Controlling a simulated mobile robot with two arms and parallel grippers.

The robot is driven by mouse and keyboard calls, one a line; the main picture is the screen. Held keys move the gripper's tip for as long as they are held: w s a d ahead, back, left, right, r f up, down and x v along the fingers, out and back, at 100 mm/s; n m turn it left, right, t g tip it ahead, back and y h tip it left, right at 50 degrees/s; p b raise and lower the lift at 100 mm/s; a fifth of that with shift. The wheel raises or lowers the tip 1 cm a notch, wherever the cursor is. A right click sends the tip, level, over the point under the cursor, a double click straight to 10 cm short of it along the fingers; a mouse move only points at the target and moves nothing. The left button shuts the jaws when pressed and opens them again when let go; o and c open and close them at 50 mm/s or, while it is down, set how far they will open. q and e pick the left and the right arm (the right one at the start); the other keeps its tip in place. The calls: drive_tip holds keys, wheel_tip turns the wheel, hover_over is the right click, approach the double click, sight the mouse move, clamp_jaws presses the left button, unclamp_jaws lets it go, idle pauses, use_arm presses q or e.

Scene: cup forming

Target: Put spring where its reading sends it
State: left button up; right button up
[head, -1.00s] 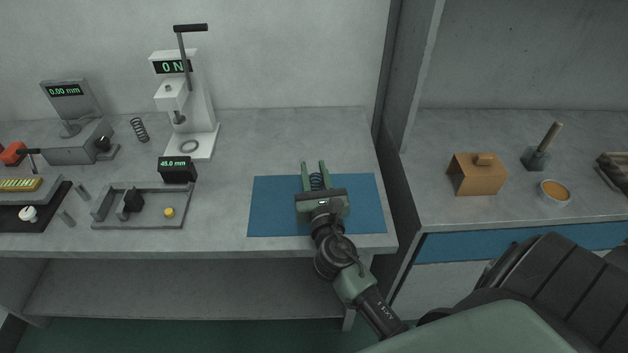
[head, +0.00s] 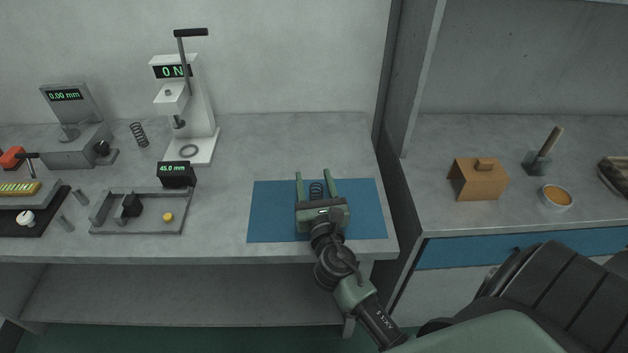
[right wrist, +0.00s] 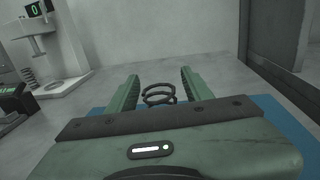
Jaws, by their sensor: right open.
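A dark coil spring (head: 316,190) stands on the blue mat (head: 268,212), between the spread fingers of my right gripper (head: 314,178). In the right wrist view the spring (right wrist: 158,94) shows between the two green fingers (right wrist: 155,88), with a gap on each side; its lower part is hidden by the gripper body. A second spring (head: 139,134) stands at the back left. The white force tester (head: 201,110) with a lever reads 0 N. A length gauge tray (head: 140,233) has a display (head: 177,175) reading 45.0 mm. My left gripper is not in view.
A grey gauge (head: 72,150) reading 0.00 mm stands at the far left near a black tray (head: 45,226). A wall panel (head: 412,100) divides off the right counter, with a brown box (head: 477,180) and a bowl (head: 556,198). The bench behind the mat is clear.

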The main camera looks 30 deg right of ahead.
sight(316, 198)
drive_tip(key=b+v, duration=0.2)
drive_tip(key=v, duration=0.9)
drive_tip(key=shift+f, duration=0.1)
drive_tip(key=shift+o, duration=0.4)
drive_tip(key=shift+s+a+b, duration=0.1)
drive_tip(key=shift+s+b, duration=0.15)
drive_tip(key=shift+b, duration=0.05)
drive_tip(key=r+g+p, duration=0.1)
drive_tip(key=p, duration=0.1)
drive_tip(key=w+r+g+y+p, duration=0.1)
drive_tip(key=p, duration=0.2)
drive_tip(key=w+r+g+y+p, duration=0.1)
drive_tip(key=g+p, duration=0.1)
drive_tip(key=p, duration=0.1)
drive_tip(key=shift+w+d+r, duration=0.1)
drive_tip(key=shift+d+r, duration=0.1)
drive_tip(key=shift+r, duration=0.15)
drive_tip(key=x, duration=0.7)
drive_tip(key=shift+d+f, duration=0.2)
drive_tip(key=shift+d, duration=0.05)
drive_tip(key=shift+c, duration=0.3)
